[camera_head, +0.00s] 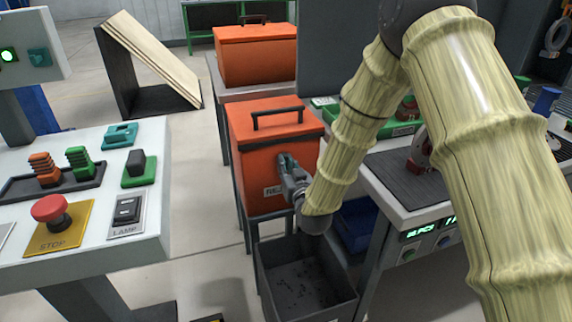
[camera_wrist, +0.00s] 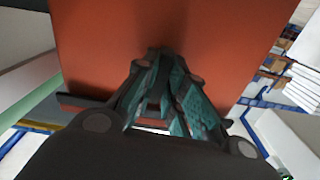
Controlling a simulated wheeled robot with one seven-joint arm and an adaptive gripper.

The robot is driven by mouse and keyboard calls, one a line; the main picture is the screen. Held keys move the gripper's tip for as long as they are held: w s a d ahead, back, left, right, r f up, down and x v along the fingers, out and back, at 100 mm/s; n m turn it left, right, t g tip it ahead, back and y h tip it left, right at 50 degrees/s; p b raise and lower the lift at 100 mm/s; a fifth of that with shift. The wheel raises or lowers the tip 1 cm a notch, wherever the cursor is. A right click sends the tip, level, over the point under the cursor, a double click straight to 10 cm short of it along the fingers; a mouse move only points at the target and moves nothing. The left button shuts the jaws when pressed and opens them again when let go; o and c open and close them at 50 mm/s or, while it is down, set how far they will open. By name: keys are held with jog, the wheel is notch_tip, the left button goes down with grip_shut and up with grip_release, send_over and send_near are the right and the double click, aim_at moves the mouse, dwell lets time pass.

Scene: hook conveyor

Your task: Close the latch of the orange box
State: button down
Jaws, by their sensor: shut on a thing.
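The near orange box (camera_head: 258,157) stands on a stand in the middle of the head view, with a black handle on its lid. The lid looks down on the box. My gripper (camera_head: 284,164) is at the upper right of its front face. In the wrist view the orange face of the box (camera_wrist: 215,40) fills the middle, and my gripper (camera_wrist: 160,55) has its fingertips close together against it, on a small dark part that looks like the latch. The fingers hide most of that part, so its position cannot be told.
A second orange box (camera_head: 255,55) stands behind. A dark open bin (camera_head: 306,285) sits below the near box. A control panel with a red stop button (camera_head: 50,208) is at the left. A workbench (camera_head: 395,205) is close on the right. Floor is free between panel and box.

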jog(key=shift+n, duration=0.6)
jog(key=c, duration=1.5)
grip_release()
jog(key=shift+s, duration=0.1)
jog(key=v, duration=1.1)
jog(key=shift+s+d, duration=0.2)
jog(key=shift+s, duration=0.15)
